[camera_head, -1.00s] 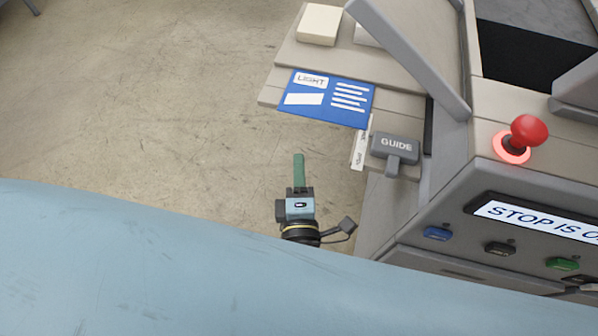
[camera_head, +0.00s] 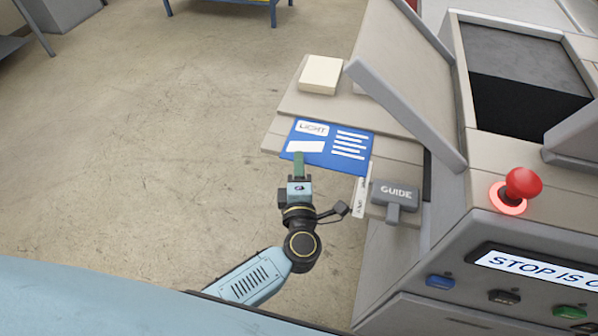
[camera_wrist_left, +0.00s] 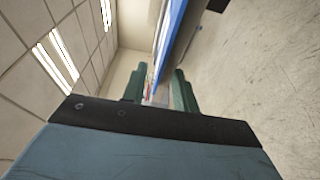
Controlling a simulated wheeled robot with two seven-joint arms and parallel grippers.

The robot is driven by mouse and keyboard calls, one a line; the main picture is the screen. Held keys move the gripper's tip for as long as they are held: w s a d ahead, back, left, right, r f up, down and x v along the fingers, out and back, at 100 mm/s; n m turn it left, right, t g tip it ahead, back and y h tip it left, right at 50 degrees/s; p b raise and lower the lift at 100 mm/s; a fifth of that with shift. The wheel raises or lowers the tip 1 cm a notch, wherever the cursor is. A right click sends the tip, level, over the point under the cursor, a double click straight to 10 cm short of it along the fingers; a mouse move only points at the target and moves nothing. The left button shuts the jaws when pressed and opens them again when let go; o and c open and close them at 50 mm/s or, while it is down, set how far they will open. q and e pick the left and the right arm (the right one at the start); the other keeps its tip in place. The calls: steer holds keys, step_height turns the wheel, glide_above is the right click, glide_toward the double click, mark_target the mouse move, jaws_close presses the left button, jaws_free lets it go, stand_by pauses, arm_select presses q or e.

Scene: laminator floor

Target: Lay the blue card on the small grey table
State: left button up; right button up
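The blue card (camera_head: 345,146), with white print, lies flat on the beige feed shelf of the machine, at its left edge. My left gripper (camera_head: 298,163) is at the card's near left edge, its green fingers overlapping the card in the head view. In the left wrist view the green fingers (camera_wrist_left: 157,90) stand apart, and the blue card (camera_wrist_left: 170,32) shows edge-on in line with the gap between them. I cannot tell whether they touch it. My right gripper is not in view. I cannot pick out the small grey table for certain.
A cream block (camera_head: 320,75) sits on the shelf behind the card. A grey GUIDE block (camera_head: 395,194) stands right of the gripper. A red stop knob (camera_head: 523,184) is on the machine. A blue-legged table (camera_head: 275,12) is at the back. The floor (camera_head: 130,150) at left is clear.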

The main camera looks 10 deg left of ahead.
arm_select(q)
jaws_close()
steer(key=shift+s, duration=0.1)
steer(key=s, duration=0.2)
steer(key=shift+s+p, duration=0.3)
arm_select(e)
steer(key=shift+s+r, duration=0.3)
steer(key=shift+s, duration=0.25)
arm_select(q)
jaws_free()
